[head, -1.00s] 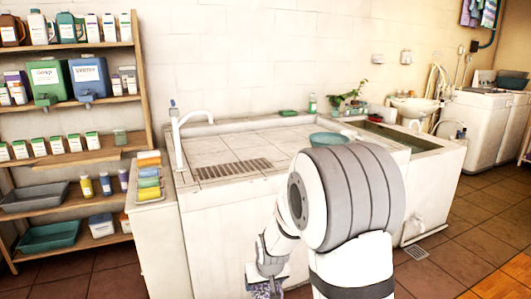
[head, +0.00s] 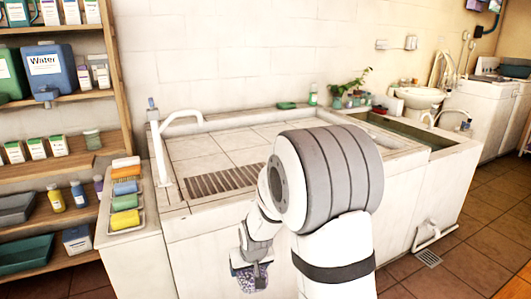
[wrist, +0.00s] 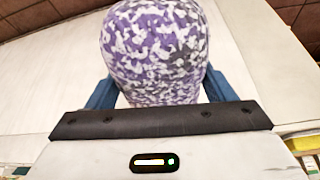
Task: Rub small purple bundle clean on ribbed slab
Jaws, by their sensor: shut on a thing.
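The small purple bundle (wrist: 155,50) is a purple, white and grey speckled cloth lump, filling the upper middle of the wrist view. My gripper (head: 250,262) is shut on it, with a blue finger on each side of the bundle in the wrist view. In the head view the bundle (head: 250,278) hangs low in front of the basin's white front wall, below the counter top. The ribbed slab (head: 225,181) is a dark-slotted strip set in the pale tiled counter, above and behind my gripper. It is clear of objects where it shows.
A white tap (head: 160,140) stands at the counter's left corner. A tray (head: 141,205) of coloured sponges sits on the ledge to the left. Shelves (head: 128,85) with bottles stand farther left. A water-filled trough (head: 405,135) is at the right. A plant (head: 350,85) stands at the back.

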